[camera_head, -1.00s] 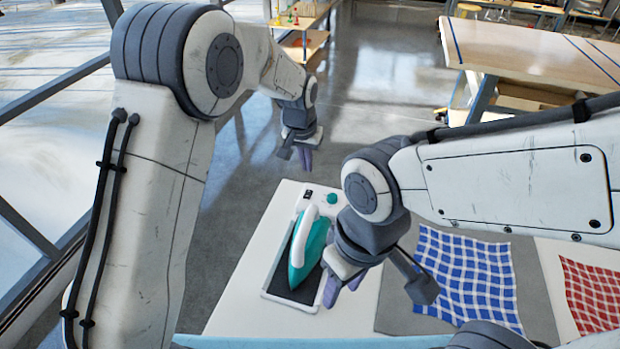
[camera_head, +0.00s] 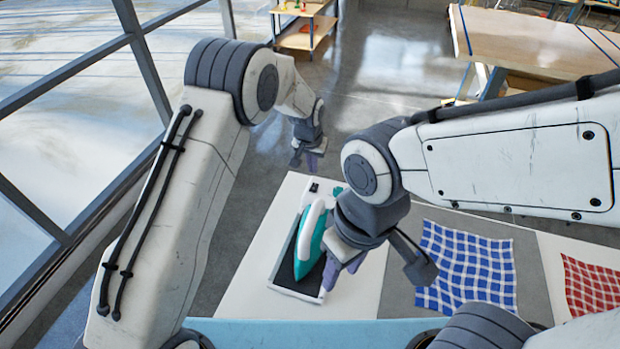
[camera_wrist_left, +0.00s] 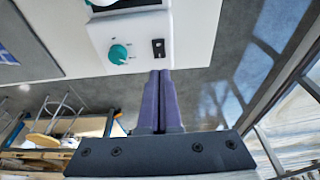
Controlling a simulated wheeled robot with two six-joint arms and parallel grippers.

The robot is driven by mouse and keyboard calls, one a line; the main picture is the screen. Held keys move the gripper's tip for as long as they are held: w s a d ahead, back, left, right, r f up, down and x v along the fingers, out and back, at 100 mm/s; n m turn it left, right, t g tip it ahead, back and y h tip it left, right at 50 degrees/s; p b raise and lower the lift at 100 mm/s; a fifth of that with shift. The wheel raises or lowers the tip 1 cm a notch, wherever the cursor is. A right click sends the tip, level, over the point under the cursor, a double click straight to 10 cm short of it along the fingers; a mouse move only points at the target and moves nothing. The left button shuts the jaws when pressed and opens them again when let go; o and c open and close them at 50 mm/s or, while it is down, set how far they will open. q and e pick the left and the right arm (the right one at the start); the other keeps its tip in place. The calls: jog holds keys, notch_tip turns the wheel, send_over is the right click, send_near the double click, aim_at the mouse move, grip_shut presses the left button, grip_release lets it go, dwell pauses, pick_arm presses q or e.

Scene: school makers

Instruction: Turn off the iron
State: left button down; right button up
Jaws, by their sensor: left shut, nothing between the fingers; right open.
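The teal and white iron (camera_head: 309,240) rests on a dark pad in a white-framed stand (camera_head: 283,270) on the white table. At the stand's far end are a small black switch (camera_head: 314,187) and a teal knob (camera_head: 337,191). In the left wrist view the black switch (camera_wrist_left: 158,48) and teal knob (camera_wrist_left: 118,54) show clearly. My left gripper (camera_head: 308,163) is shut and empty, beyond the stand's far end; in the wrist view its fingertips (camera_wrist_left: 159,76) lie close to the switch, apparently not over it. My right gripper (camera_head: 385,270) is open and empty, just right of the iron, partly covering the view of it.
A blue checked cloth (camera_head: 465,268) lies on a grey mat (camera_head: 400,290) to the right, with a red checked cloth (camera_head: 592,285) beyond. Window frames (camera_head: 60,190) stand on the left. Another table (camera_head: 540,45) stands at the back right.

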aim_at(313, 188)
pick_arm(q)
jog(key=x, duration=0.2)
jog(key=p+x, duration=0.2)
jog(key=x, duration=0.1)
jog(key=shift+s+a+f, duration=0.15)
jog(key=shift+s+f, duration=0.15)
jog(key=shift+f, duration=0.1)
jog(key=shift+f+p, duration=0.45)
jog(key=shift+f, duration=0.3)
jog(key=shift+s+f, duration=0.1)
